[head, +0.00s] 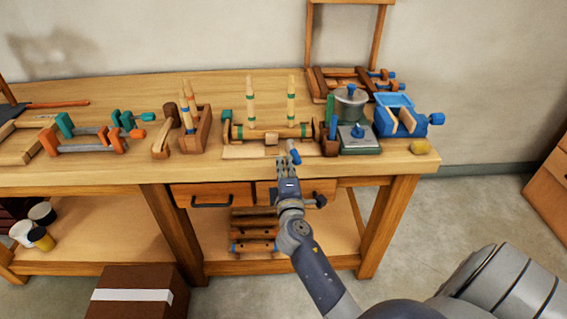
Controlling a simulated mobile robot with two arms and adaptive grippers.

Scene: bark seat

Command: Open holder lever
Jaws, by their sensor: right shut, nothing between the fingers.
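A wooden holder (240,132) with two upright striped posts stands on a pale base board at the middle of the workbench. A lever with a blue tip (293,152) sticks out at the holder's front right, leaning toward the bench's front edge. My right gripper (287,163) is just below the lever in the picture, at the front edge of the bench. Its fingers are shut with nothing between them. I cannot tell whether the fingertips touch the lever. My left gripper is not in view.
The workbench (215,177) has two drawers and a lower shelf. Orange and teal clamps (90,135) lie left. A wooden tool box (194,135), a green-based metal device (358,139) and a blue vise (396,115) flank the holder. A brown box (130,280) stands on the floor.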

